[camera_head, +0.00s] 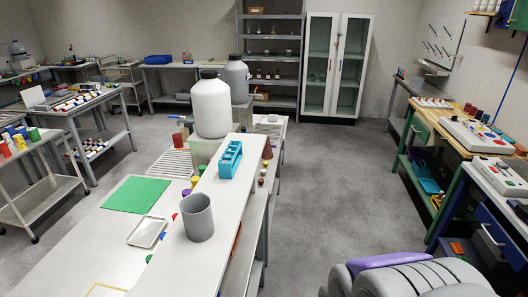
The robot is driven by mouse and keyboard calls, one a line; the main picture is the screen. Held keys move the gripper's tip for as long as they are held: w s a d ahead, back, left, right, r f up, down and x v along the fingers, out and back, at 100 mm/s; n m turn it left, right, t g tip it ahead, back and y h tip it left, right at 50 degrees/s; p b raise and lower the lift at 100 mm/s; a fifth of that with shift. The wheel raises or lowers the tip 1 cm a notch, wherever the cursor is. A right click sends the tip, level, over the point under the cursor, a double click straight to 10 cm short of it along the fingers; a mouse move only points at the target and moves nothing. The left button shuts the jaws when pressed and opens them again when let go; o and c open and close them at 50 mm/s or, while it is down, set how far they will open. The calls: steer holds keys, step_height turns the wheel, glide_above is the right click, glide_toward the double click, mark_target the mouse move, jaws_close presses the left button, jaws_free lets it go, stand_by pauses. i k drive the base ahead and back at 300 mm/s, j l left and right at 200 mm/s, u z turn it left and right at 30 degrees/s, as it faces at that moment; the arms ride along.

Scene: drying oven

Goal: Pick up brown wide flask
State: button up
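A small reddish-brown, cone-shaped vessel (267,151) stands upright on the long workbench, just right of the raised white shelf. It is the only thing here that looks like the brown wide flask; it is small and its details are unclear. A grey, ribbed, rounded part with a purple strip fills the lower right corner and seems to be part of my arm. It is far from the vessel, across open floor. I make out no gripper fingers.
On the raised shelf (245,187) stand a turquoise rack (230,160) and a grey cup (197,217). A large white bottle (211,108) stands behind. Small coloured pieces lie near the brown vessel. Grey floor (330,185) is clear between this bench and the right-hand benches (430,137).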

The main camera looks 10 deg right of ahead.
mark_target(267, 154)
steer(key=i+l, duration=0.55)
steer(key=i, duration=0.3)
steer(key=i+l+u, duration=0.1)
steer(key=i+l, duration=0.45)
steer(key=i, duration=0.35)
steer(key=i+l+u, duration=0.1)
steer(key=i+l, duration=0.55)
steer(key=i, duration=0.15)
steer(key=i+l, duration=0.7)
steer(key=i, duration=0.15)
